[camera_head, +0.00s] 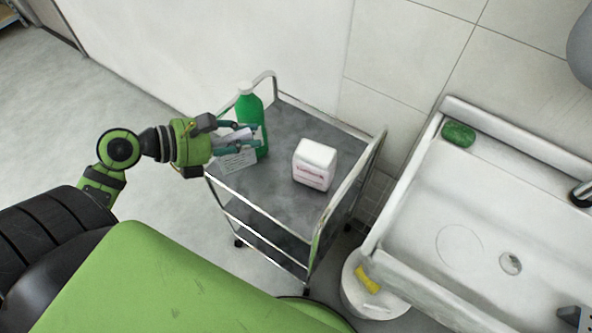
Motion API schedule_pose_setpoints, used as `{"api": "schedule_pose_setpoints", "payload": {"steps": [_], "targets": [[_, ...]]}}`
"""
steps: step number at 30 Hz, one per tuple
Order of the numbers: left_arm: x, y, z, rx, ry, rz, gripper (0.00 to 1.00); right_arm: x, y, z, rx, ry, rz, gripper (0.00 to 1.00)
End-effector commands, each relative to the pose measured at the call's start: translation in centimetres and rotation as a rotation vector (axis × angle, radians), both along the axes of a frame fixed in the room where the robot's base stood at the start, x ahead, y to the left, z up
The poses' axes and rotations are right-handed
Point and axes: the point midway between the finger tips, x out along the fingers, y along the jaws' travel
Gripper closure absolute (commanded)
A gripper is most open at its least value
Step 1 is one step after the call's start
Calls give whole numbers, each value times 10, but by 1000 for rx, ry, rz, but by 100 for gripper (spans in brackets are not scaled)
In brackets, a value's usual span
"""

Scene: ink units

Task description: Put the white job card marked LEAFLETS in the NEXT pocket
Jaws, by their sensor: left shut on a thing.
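My left gripper (250,137) reaches over the left edge of a grey trolley and is shut on a small pale object (237,134), partly hidden by the fingers. A white printed face (238,160) shows just below the fingers. I cannot tell whether it belongs to the held object, and its print is too small to read. A green bottle (249,107) stands right behind the fingers. I see no card that I can read as LEAFLETS and no pocket marked NEXT. My right gripper cannot be made out.
The metal trolley (270,190) has a white container with red print (315,165) on its top shelf. A white sink (440,205) stands at the right, with a green sponge (459,134). A round white bin (362,297) with a yellow item (368,280) is below.

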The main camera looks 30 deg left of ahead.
Motion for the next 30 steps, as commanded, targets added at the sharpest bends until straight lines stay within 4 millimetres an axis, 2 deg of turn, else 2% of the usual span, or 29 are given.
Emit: {"api": "schedule_pose_setpoints", "payload": {"steps": [1, 3, 6, 11, 14, 24, 30], "targets": [[-2, 9, -22, 5, -1, 28, 100, 12, 1, -22, 3, -27, 2, 53], [-4, 19, -30, 7, -6, 58, 100, 24, 1, -30, 5, -54, 4, 53], [-5, 30, -36, 10, -9, 90, 100, 37, 2, -37, 8, -83, 6, 53], [-2, 36, -39, 11, -16, 112, 100, 46, 3, -38, 10, -103, 9, 53], [11, 31, -45, 9, -15, 113, 100, 47, 3, -37, 11, -105, 9, 53], [82, 6, -90, 9, -17, 115, 100, 48, 3, -37, 11, -108, 9, 53], [102, -1, -104, 10, -14, 114, 100, 51, 3, -37, 12, -115, 9, 53]]}}
